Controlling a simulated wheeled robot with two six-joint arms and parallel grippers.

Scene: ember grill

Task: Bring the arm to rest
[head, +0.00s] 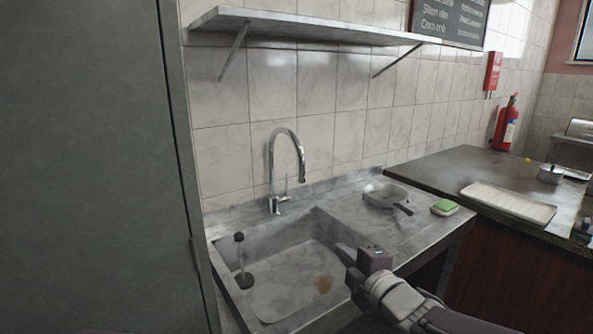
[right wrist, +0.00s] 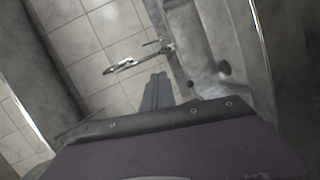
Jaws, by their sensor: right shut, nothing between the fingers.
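My right arm comes in from the lower right of the head view. Its gripper (head: 343,250) is over the right part of the sink basin (head: 285,290), its fingers pointing to the upper left. In the right wrist view the two fingers (right wrist: 157,90) are together with nothing between them. The chrome tap (right wrist: 135,62) lies beyond the fingertips there, with a visible gap in the picture. My left gripper is in neither view.
The tap (head: 285,165) rises behind the basin. A small pan (head: 385,194) and a green-topped sponge (head: 444,207) lie on the drainboard. A pale board (head: 508,203) lies on the dark counter (head: 440,168). A tall grey-green panel (head: 85,160) fills the left. A shelf (head: 300,27) hangs above.

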